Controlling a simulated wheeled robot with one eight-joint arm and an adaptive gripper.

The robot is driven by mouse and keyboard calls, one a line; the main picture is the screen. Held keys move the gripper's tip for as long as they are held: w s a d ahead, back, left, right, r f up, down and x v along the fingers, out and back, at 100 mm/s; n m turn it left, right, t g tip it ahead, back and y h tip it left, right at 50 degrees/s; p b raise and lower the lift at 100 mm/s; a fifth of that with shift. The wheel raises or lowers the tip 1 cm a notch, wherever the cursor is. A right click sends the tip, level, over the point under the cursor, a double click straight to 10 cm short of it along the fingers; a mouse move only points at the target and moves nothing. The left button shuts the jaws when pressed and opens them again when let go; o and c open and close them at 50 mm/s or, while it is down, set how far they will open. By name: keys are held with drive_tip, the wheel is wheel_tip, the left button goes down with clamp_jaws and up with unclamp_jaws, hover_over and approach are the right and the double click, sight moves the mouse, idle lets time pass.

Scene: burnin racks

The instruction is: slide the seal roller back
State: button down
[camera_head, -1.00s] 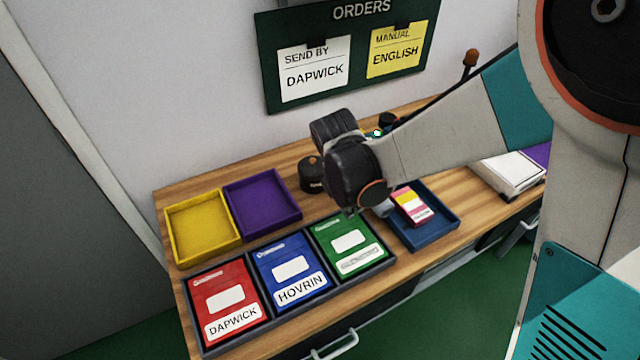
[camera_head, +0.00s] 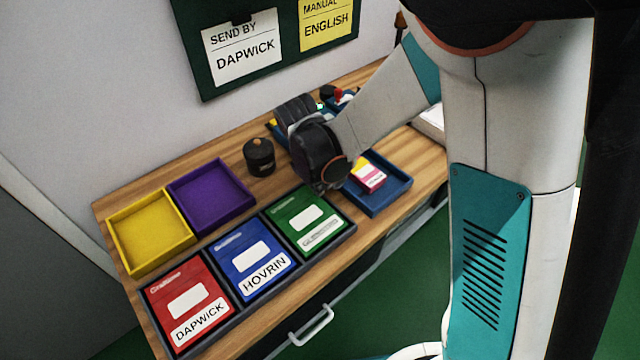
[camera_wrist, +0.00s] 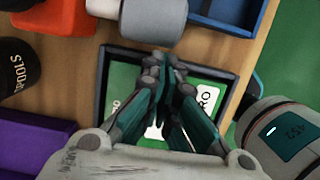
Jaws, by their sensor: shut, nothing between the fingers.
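My gripper (camera_wrist: 158,64) points down over the green card (camera_wrist: 121,76) in the wrist view, its teal fingers shut and empty. In the head view my dark wrist hides the fingertips, above the bench between the green card (camera_head: 304,219) and the blue tray (camera_head: 383,207). I cannot identify the seal roller for sure. A pale grey cylinder (camera_wrist: 153,18) stands just beyond the fingertips in the wrist view; I cannot tell whether it is the roller. Behind my arm in the head view, a small item with a red knob (camera_head: 338,96) is partly hidden.
A black pot (camera_head: 259,157) stands near the wall, left of my wrist. Purple (camera_head: 212,198) and yellow (camera_head: 150,232) trays lie to the left. Red (camera_head: 182,302) and blue (camera_head: 249,258) cards share the dark tray with the green one. A pink-and-yellow box (camera_head: 369,177) sits in the blue tray.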

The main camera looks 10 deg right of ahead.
drive_tip(key=w+d, duration=0.5)
drive_tip(key=d, duration=0.2)
drive_tip(key=w+d, duration=0.5)
drive_tip(key=d, duration=0.3)
drive_tip(key=w+d, duration=0.5)
drive_tip(key=d, duration=0.3)
drive_tip(key=shift+w, duration=0.2)
